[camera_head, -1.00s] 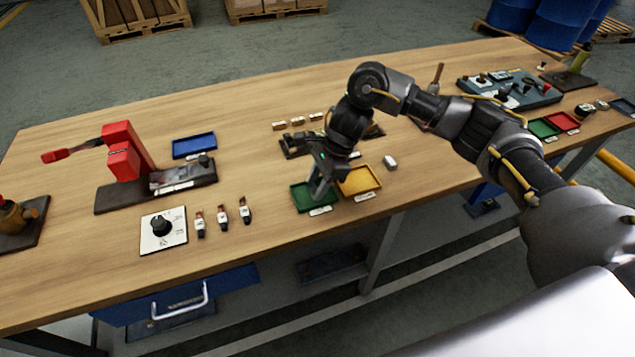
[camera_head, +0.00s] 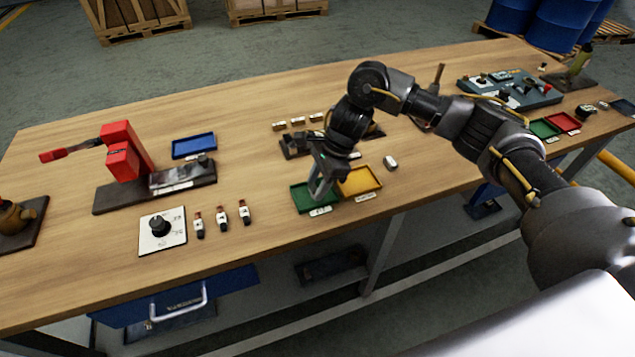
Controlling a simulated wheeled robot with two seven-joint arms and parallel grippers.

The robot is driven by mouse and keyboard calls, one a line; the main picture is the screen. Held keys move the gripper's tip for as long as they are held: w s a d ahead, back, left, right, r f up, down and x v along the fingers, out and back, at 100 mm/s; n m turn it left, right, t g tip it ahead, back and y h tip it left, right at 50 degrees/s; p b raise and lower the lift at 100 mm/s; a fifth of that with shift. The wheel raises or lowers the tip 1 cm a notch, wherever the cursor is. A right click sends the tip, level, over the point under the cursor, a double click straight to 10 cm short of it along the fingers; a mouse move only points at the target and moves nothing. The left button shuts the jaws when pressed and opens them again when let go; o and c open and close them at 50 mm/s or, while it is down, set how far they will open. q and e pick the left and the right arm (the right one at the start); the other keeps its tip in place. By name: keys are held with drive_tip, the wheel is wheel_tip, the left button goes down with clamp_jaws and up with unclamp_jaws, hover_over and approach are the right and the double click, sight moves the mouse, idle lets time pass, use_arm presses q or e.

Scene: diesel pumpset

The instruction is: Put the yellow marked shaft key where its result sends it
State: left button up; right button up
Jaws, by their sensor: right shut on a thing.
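My right gripper (camera_head: 318,190) points down over the green tray (camera_head: 301,196) in the middle of the bench. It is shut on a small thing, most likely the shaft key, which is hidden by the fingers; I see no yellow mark. The yellow tray (camera_head: 373,177) stands against the right side of the green tray. Both trays have white labels at the front. Several small keys or blocks (camera_head: 297,121) lie in a row behind the gripper. My left gripper does not show.
A small pale block (camera_head: 390,162) lies right of the yellow tray. A red lever press (camera_head: 125,150), a blue tray (camera_head: 194,146), a dial plate (camera_head: 162,231) and three small tagged items (camera_head: 222,218) stand to the left. A dark fixture (camera_head: 295,146) sits behind the gripper.

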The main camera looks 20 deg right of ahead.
drive_tip(key=shift+f+b, duration=0.3)
drive_tip(key=shift+b, duration=0.15)
drive_tip(key=o, duration=1.2)
drive_tip(key=shift+r, duration=0.1)
drive_tip(key=shift+w+r+p, duration=0.25)
drive_tip(key=shift+r+p, duration=0.35)
drive_tip(key=shift+r, duration=0.2)
drive_tip(key=shift+s+r+p, duration=0.15)
drive_tip(key=shift+r+p, duration=0.15)
drive_tip(key=shift+r, duration=0.25)
drive_tip(key=shift+s+r+p, duration=0.15)
drive_tip(key=shift+r+p, duration=0.15)
drive_tip(key=shift+r, duration=0.25)
drive_tip(key=shift+w+r+p, duration=0.15)
drive_tip(key=shift+r+p, duration=0.4)
drive_tip(key=shift+r, duration=0.2)
drive_tip(key=shift+r+p, duration=0.4)
drive_tip(key=shift+r, duration=0.35)
